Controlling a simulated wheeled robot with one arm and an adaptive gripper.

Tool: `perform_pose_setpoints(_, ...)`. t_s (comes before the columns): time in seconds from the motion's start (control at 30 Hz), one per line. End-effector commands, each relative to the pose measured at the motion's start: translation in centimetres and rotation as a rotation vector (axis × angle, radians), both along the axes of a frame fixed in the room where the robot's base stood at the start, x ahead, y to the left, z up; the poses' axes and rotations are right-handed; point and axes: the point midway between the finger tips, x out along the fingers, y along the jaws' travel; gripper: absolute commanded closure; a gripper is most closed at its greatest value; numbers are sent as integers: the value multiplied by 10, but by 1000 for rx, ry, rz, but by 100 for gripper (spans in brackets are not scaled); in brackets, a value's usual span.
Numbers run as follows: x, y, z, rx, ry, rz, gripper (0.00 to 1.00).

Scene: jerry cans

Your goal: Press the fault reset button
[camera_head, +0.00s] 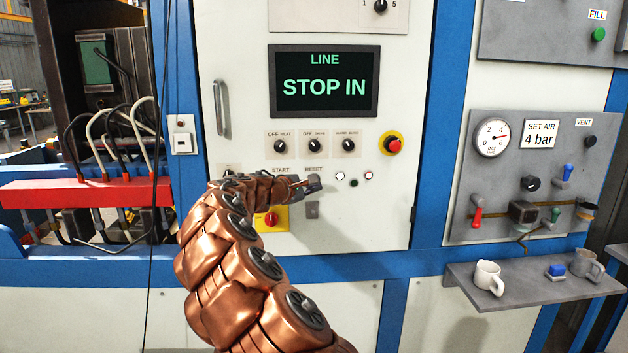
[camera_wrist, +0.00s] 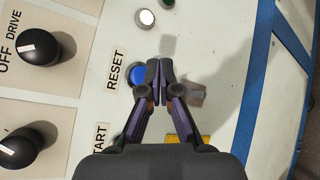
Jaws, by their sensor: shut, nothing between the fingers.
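The blue reset button (camera_wrist: 137,77) sits beside the RESET label (camera_wrist: 115,70) in the wrist view, partly covered by a finger. In the head view the RESET label (camera_head: 314,168) shows just above my gripper (camera_head: 312,185), which hides the button there. My gripper, also in the wrist view (camera_wrist: 158,68), is shut and empty. Its fingertips are in front of the panel, at the button's right edge in the wrist view. I cannot tell whether they touch the button or the panel.
A display (camera_head: 324,82) reads "LINE STOP IN". A red emergency button (camera_head: 394,145) on yellow is to the upper right. Small lamps or buttons (camera_head: 354,183) lie right of my gripper. Selector knobs (camera_head: 314,145) are above, and a red switch (camera_head: 271,218) on yellow is below left.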

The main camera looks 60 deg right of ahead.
Motion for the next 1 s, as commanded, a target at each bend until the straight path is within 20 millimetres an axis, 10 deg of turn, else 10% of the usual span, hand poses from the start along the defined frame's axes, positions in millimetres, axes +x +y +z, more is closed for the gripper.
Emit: perform_pose_setpoints(1.0, 9, -13, 1, -1, -1, -3, 100)
